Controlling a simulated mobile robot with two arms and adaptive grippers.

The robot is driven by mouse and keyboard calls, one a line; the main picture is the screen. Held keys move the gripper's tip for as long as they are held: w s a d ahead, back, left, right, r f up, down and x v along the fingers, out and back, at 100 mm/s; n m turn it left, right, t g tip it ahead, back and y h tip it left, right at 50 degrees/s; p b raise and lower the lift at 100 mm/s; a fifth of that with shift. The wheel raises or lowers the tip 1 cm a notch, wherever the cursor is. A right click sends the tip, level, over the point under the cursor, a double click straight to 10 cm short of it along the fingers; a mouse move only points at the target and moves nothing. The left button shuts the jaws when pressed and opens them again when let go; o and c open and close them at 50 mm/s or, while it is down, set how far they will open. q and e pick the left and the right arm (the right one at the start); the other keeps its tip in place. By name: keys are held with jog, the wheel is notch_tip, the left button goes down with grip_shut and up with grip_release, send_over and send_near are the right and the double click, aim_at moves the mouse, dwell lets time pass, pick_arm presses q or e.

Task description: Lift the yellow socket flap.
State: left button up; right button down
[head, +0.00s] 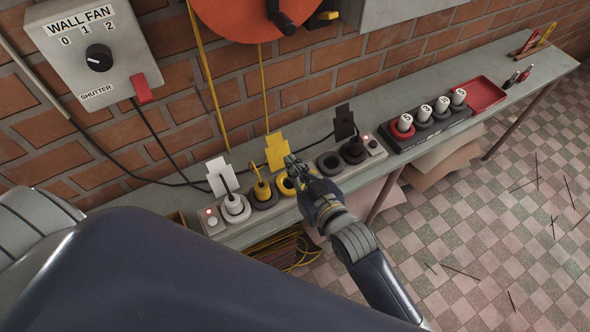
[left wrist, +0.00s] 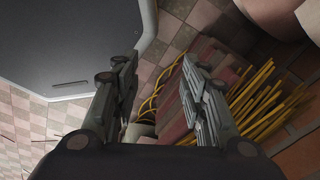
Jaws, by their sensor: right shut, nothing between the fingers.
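The yellow socket flap (head: 277,152) stands raised behind a row of round sockets on the bench. Below it is a yellow-ringed socket (head: 286,187), partly hidden by my right gripper. My right gripper (head: 293,163) is shut and empty. Its fingertips are at the lower right edge of the yellow flap; I cannot tell whether they touch it. My left gripper shows in the left wrist view (left wrist: 163,95), open with nothing between its fingers, away from the flap.
A white flap (head: 220,174) and a black flap (head: 344,122) also stand up along the strip. A white plug (head: 234,204) and a yellow plug (head: 262,189) sit at its left. Numbered pieces (head: 423,112) and a red tray (head: 479,93) lie right. The brick wall is close behind.

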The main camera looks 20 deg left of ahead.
pick_arm(q)
jog(key=shift+s+d+r, duration=0.1)
jog(key=shift+s+d, duration=0.15)
jog(key=shift+d, duration=0.35)
pick_arm(e)
jog(key=shift+a+r, duration=0.1)
jog(key=shift+f, duration=0.5)
pick_arm(q)
jog(key=shift+a+f, duration=0.1)
jog(key=shift+f, duration=0.1)
pick_arm(e)
jog(key=shift+r, duration=0.1)
